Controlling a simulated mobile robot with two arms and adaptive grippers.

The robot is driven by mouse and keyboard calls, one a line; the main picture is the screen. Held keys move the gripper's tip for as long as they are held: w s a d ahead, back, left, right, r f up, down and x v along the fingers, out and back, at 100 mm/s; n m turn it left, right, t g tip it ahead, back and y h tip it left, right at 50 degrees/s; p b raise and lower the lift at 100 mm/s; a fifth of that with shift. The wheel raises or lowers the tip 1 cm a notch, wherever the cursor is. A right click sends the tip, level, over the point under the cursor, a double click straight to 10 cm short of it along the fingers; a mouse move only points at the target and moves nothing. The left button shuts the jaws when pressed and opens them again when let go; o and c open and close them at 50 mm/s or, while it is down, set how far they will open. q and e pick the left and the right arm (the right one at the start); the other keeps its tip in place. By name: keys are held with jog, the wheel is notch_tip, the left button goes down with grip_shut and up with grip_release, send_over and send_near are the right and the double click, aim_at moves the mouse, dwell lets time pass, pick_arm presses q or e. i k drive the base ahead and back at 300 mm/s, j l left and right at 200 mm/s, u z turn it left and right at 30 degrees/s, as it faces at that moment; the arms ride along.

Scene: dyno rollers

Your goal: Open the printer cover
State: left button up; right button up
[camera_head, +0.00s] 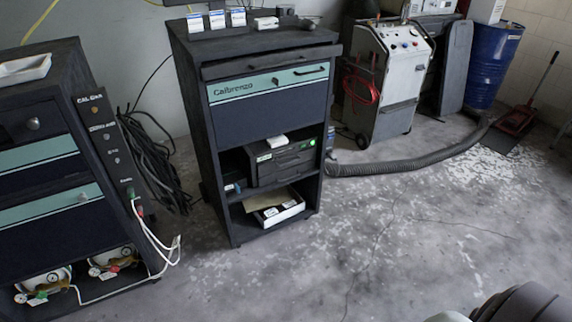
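The printer (285,165) is a dark box on the open middle shelf of the black cabinet with the "Calbrenzo" label. A green light glows at its upper right front. A small white object (277,141) lies on top of it. Its front is dark with lighter labels, and I cannot tell at this size how its cover stands. Neither of my grippers is in view. A grey and black part of my own body shows at the bottom right corner.
The black cabinet (257,120) has a drawer above the printer and a lower shelf with a white tray (276,213). Another cabinet (45,200) stands at the left with cables. A grey hose (415,160) crosses the floor. The floor in front is clear.

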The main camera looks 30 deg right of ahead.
aim_at(269, 167)
jog(key=z, duration=0.7)
jog(key=i, duration=0.05)
